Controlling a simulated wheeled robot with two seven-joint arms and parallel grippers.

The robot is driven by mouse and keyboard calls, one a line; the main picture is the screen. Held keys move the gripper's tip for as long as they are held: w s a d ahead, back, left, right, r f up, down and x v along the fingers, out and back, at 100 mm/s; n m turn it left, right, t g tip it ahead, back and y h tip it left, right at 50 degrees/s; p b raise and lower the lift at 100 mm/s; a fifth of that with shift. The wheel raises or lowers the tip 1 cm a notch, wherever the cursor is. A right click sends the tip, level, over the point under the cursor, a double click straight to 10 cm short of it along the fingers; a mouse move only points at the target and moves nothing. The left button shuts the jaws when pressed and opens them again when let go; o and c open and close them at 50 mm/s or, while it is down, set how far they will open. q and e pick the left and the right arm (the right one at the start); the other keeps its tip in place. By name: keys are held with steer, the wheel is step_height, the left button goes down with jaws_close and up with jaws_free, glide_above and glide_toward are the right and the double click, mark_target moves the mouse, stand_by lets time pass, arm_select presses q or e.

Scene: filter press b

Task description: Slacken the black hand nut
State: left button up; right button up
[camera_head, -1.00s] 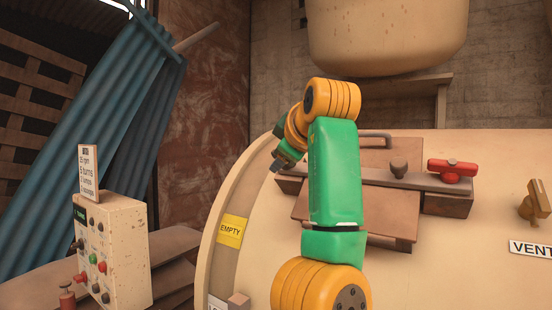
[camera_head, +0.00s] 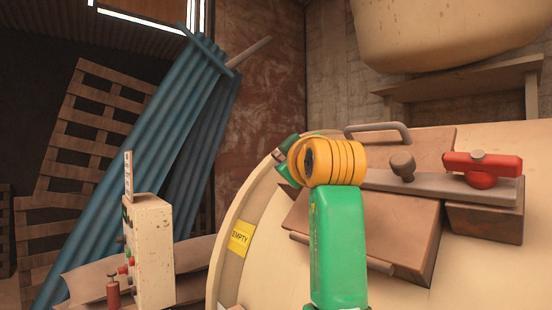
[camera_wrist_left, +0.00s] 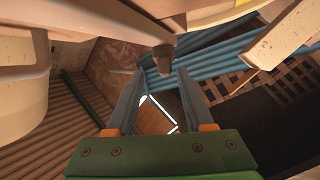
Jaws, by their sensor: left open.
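A dark grey-brown knob (camera_head: 402,163), which looks like the black hand nut, stands on a flat grey bar (camera_head: 440,186) across the pale rounded vessel. A dark knob also shows in the left wrist view (camera_wrist_left: 163,58), just beyond my fingertips; I cannot tell whether it is the same one. My left gripper (camera_head: 279,152) is left of the knob in the head view, apart from it and partly hidden by its wrist. In the left wrist view its fingers (camera_wrist_left: 156,76) are spread with nothing between them. My right gripper is not seen.
A red handle (camera_head: 482,163) sits at the bar's right end, right of the knob. A curved metal handle (camera_head: 378,128) rises behind the bar. A control box (camera_head: 150,250) stands at lower left. Blue corrugated sheets (camera_head: 130,170) lean behind it. A large tank (camera_head: 450,35) hangs above.

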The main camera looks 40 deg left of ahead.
mark_target(278, 157)
arm_select(q)
steer(key=a+p, duration=0.1)
steer(key=a, duration=0.1)
steer(key=w+a+p, duration=0.1)
steer(key=a, duration=0.1)
steer(key=w+a, duration=0.1)
steer(key=shift+w+a+r+p, duration=0.15)
steer(key=shift+a+p, duration=0.25)
steer(key=shift+w, duration=0.15)
steer(key=shift+w+d, duration=0.15)
steer(key=shift+d, duration=0.15)
steer(key=shift+c, duration=0.4)
jaws_close()
steer(key=shift+n+g, duration=1.1)
steer(key=shift+g, duration=0.2)
steer(key=shift+r, duration=0.1)
